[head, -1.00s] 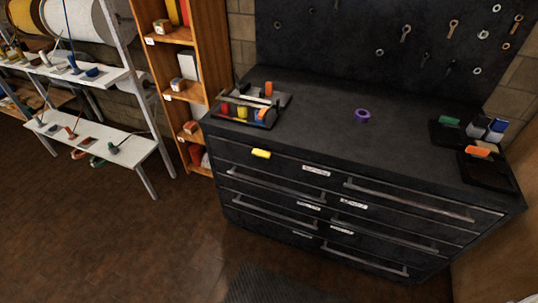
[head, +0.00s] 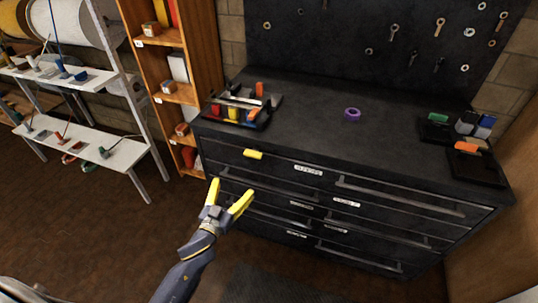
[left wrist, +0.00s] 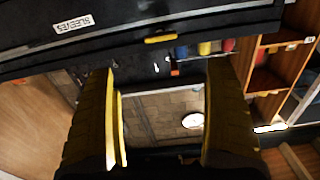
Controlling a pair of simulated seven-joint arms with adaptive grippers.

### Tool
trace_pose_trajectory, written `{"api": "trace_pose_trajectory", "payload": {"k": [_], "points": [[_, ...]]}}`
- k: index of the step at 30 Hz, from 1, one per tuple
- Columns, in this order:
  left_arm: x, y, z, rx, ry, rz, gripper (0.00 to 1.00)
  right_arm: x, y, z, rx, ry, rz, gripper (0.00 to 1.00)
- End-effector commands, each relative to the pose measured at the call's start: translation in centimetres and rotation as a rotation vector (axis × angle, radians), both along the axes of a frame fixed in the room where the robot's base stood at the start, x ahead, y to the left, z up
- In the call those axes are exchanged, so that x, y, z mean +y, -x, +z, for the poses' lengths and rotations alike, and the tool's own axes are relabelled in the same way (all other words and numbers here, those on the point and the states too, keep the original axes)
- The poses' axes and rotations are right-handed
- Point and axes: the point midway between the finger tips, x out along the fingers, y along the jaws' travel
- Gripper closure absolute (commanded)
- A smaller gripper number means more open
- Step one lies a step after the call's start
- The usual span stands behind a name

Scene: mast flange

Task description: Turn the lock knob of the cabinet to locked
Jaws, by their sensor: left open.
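The black cabinet (head: 270,180) has a small yellow lock knob (head: 253,154) on its front, near the top edge at the left. The knob's bar lies nearly level, along the drawer front. It also shows in the left wrist view (left wrist: 161,39), above the gap between my fingers. My left gripper (head: 231,188) is open and empty, in front of the cabinet, below and a little left of the knob, and apart from it. Its two yellow fingers frame the left wrist view (left wrist: 164,68). My right gripper is in neither view.
Long drawer handles (head: 400,195) run across the cabinet front. On top are a tool tray (head: 262,119), a purple ring (head: 352,114) and dark bins (head: 475,168) at the right. A wooden shelf (head: 170,75) stands close on the left.

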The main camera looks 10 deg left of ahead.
Motion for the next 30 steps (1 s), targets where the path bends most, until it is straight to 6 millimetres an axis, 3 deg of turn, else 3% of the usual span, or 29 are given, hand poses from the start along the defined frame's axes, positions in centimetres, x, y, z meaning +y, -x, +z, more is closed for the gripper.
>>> {"api": "trace_pose_trajectory", "payload": {"k": [5,11,30], "points": [[0.0,-0.1,0.1,0.005,0.065,0.000,0.13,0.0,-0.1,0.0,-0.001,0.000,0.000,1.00],[-0.3,-1.8,0.1,0.006,0.076,0.000,0.13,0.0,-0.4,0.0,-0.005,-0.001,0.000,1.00],[-1.7,-12.5,0.1,0.007,0.074,0.001,0.13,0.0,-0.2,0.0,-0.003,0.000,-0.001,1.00]]}}
